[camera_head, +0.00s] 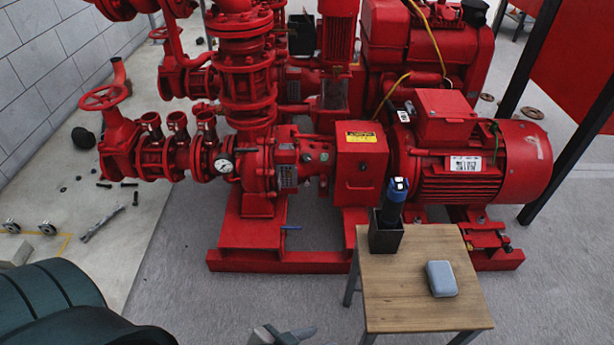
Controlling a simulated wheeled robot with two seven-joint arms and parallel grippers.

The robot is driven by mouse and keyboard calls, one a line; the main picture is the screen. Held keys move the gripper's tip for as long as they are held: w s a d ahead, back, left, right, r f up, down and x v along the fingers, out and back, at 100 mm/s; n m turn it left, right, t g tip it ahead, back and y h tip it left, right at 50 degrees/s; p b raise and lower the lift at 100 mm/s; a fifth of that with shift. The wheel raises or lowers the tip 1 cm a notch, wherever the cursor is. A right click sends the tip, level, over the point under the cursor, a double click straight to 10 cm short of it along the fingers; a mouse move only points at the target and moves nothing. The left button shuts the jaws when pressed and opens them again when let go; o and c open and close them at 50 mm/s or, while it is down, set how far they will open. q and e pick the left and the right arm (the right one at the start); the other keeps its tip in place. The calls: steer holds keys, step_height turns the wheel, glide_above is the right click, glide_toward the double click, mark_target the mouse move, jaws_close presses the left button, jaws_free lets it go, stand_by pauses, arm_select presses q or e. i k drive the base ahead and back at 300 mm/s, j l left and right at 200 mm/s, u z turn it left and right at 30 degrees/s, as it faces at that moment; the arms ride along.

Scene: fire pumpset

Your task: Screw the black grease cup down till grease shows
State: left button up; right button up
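The red pump (286,170) stands on a red base frame in the middle of the view, joined to the red motor (470,165) on its right. A small dark fitting (324,157) sits on the pump's bearing housing; it may be the black grease cup, but it is too small to be sure. No grease can be made out. A grey, jointed piece (281,335) at the bottom edge appears to be part of my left gripper, apart from the pump. Its fingers are mostly cut off, so its opening cannot be told. My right gripper is not in view.
A wooden table (405,300) stands in front of the motor. It carries a dark holder (385,236) with a blue-and-black tool (394,200), and a grey-blue case (441,278). A red coupling guard (361,165) adjoins the pump. Loose parts lie on the floor at left.

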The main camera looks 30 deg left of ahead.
mark_target(306, 157)
steer(key=j, duration=0.75)
steer(key=i+j+u, duration=0.1)
steer(key=j, duration=0.65)
steer(key=i+j, duration=0.4)
steer(key=j, duration=0.2)
steer(key=k+u, duration=0.05)
